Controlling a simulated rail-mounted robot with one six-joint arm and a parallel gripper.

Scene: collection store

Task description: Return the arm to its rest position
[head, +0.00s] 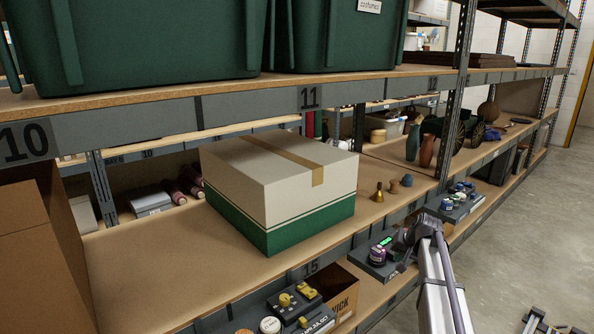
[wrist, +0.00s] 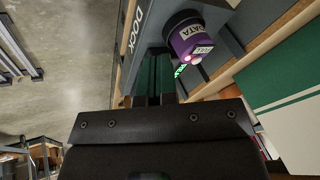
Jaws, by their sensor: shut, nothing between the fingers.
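My arm reaches in from the lower right of the head view, over the front edge of the shelving. My gripper (wrist: 157,78) shows in the wrist view as dark fingers behind a wide black plate. It is shut and empty. A purple data cell (wrist: 190,42) stands on the grey dock (wrist: 228,28), just beyond and to the right of the fingertips. In the head view the same purple cell (head: 377,255) sits on the dock tray (head: 372,272), left of my gripper (head: 400,243). The fingertips are hard to make out there.
A white and green box (head: 285,190) with tape stands on the middle shelf. A small bell (head: 378,193) and two small items stand right of it. Another tray (head: 465,203) holds several jars. Green bins (head: 140,45) fill the shelf above. The aisle floor (head: 530,230) at right is mostly clear.

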